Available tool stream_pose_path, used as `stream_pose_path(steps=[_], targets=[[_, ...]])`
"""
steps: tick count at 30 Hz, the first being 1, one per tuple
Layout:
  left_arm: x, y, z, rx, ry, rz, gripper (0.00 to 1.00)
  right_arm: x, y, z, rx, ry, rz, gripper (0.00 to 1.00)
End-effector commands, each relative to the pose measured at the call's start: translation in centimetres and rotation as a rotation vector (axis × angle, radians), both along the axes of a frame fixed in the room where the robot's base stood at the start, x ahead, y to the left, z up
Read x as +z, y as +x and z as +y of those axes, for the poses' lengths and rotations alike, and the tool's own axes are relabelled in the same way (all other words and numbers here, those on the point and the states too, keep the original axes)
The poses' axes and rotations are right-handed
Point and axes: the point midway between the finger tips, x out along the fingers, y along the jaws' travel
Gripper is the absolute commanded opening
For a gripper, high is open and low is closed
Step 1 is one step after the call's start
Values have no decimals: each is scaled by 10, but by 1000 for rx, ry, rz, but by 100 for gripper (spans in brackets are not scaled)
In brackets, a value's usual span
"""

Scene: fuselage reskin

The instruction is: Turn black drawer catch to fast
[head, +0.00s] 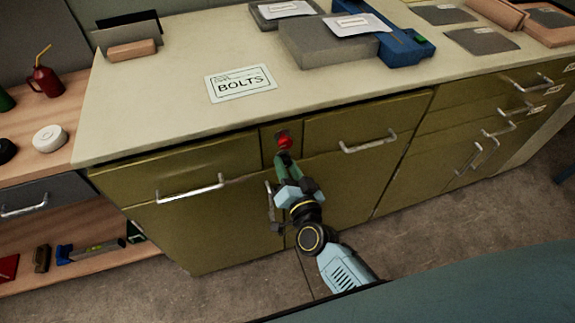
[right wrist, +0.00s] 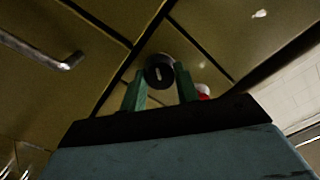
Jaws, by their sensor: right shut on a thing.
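The black drawer catch (right wrist: 160,73) is a round knob with a short white mark, upright in the right wrist view. My right gripper (right wrist: 161,88) has its two green fingers shut on it, one on each side. In the head view my right gripper (head: 285,155) reaches the narrow panel between two drawer fronts, just under the worktop edge. A red part (head: 284,142) shows by the fingertips there, and a bit of red also shows beside a finger in the right wrist view (right wrist: 203,91). Lettering around the catch cannot be read. My left gripper is not in view.
The olive cabinet (head: 215,235) has metal bar handles (head: 190,188) on both sides of the catch. A BOLTS card (head: 241,83) lies on the worktop (head: 170,120) above. Grey and blue blocks stand farther back. A wooden shelf unit is at left.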

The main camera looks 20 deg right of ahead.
Motion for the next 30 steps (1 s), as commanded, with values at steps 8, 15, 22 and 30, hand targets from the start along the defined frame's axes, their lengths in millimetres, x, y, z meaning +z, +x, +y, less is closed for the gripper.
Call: stream_pose_path(steps=[8,15,22,30], targets=[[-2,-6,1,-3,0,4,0,0,0,0,1,263,9,8],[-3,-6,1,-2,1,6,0,0,0,1,1,490,16,8],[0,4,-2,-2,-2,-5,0,0,0,1,0,684,23,8],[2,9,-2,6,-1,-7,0,1,0,1,0,843,29,8]])
